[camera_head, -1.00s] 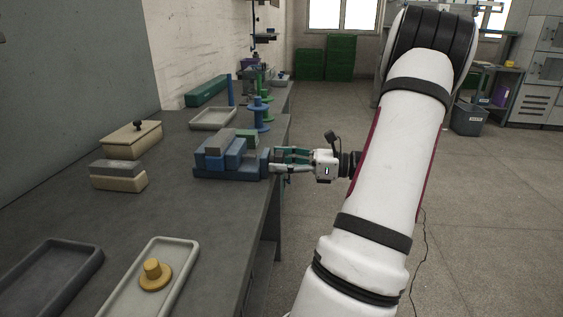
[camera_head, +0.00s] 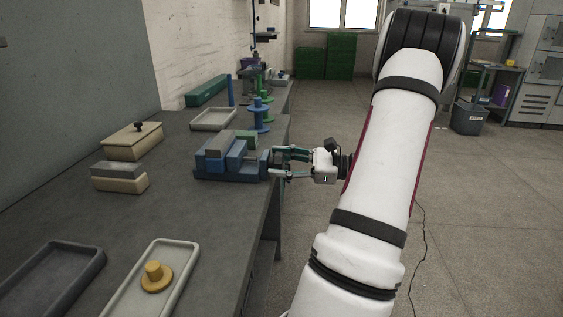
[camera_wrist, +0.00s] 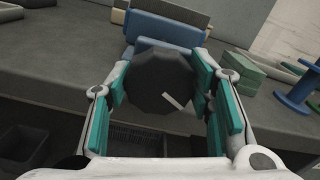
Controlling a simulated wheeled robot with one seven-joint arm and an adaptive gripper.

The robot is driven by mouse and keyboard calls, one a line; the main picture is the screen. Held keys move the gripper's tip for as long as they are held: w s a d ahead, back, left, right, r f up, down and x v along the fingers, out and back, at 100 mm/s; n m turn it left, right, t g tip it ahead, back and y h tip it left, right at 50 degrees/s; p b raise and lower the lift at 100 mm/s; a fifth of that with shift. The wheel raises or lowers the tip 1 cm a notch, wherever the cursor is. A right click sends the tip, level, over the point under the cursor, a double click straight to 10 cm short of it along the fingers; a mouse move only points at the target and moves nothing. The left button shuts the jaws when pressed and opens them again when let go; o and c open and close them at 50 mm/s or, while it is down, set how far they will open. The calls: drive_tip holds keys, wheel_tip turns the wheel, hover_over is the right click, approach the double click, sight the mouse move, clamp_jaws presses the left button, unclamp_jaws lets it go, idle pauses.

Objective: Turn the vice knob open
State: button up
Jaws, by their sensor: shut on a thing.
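The blue vice (camera_head: 228,165) sits on the bench near its right edge, with its round dark knob facing the aisle. In the wrist view the faceted dark knob (camera_wrist: 160,80) has a short white mark at its lower right. My gripper (camera_head: 278,163) reaches the knob from the right. Its teal finger pads (camera_wrist: 165,88) are shut on the knob, one on each side. In the wrist view the fingers look rolled relative to the vice body (camera_wrist: 165,28). The vice screw behind the knob is hidden.
Blue and green spools (camera_head: 259,115) and a pale tray (camera_head: 213,118) stand behind the vice. A beige box (camera_head: 132,140) and a two-tone block (camera_head: 119,177) are to its left. A tray (camera_head: 177,262) holds a yellow knobbed piece (camera_head: 155,277) in front.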

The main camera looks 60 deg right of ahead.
drive_tip(key=shift+n, duration=1.6)
drive_tip(key=o, duration=1.2)
drive_tip(key=shift+f, duration=0.1)
drive_tip(key=shift+c, duration=0.2)
drive_tip(key=v, duration=1.2)
